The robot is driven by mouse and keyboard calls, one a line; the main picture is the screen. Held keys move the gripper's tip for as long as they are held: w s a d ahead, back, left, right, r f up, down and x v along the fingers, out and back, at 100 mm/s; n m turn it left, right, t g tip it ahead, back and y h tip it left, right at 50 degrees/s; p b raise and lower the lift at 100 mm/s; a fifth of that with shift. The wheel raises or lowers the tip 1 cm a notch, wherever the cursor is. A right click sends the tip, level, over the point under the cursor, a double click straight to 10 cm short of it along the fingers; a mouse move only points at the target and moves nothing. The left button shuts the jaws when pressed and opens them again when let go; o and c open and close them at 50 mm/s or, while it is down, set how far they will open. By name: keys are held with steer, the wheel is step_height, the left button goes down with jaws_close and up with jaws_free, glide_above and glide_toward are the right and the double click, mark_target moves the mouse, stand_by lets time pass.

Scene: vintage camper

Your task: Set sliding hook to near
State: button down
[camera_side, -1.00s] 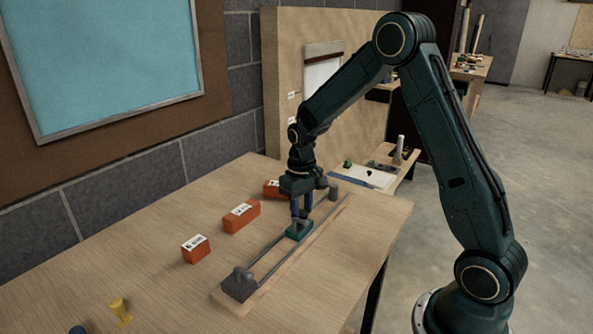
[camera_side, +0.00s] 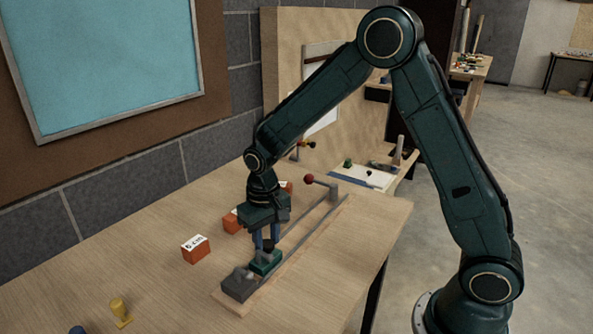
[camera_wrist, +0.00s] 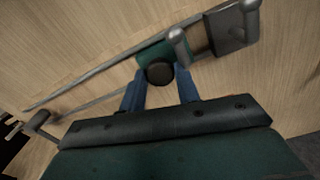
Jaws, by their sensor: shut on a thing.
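The sliding hook is a green carriage (camera_side: 265,262) on two grey rails (camera_side: 310,225) over a wooden base strip. It sits close to the dark grey end block (camera_side: 239,285) at the front left end of the rails. My gripper (camera_side: 268,243) is upright above the carriage, with its blue fingers shut on the part that rises from it. In the wrist view, the green carriage (camera_wrist: 150,52) lies beside the end block (camera_wrist: 231,27). There the blue fingers of my gripper (camera_wrist: 160,88) stand on either side of a dark round knob (camera_wrist: 160,73).
Orange labelled blocks, one of them here (camera_side: 195,249), stand left of the rails. A lever with a red ball (camera_side: 309,179) is at the far rail end. A yellow peg (camera_side: 119,310) is at the front left. The tabletop right of the rails is clear.

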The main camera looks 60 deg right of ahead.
mark_target(266, 244)
steer(key=shift+a, duration=0.35)
steer(key=c, duration=1.2)
jaws_free()
steer(key=shift+c, duration=0.2)
steer(key=shift+o, duration=1.1)
steer(key=shift+d, duration=0.1)
step_height(266, 244, up, 14)
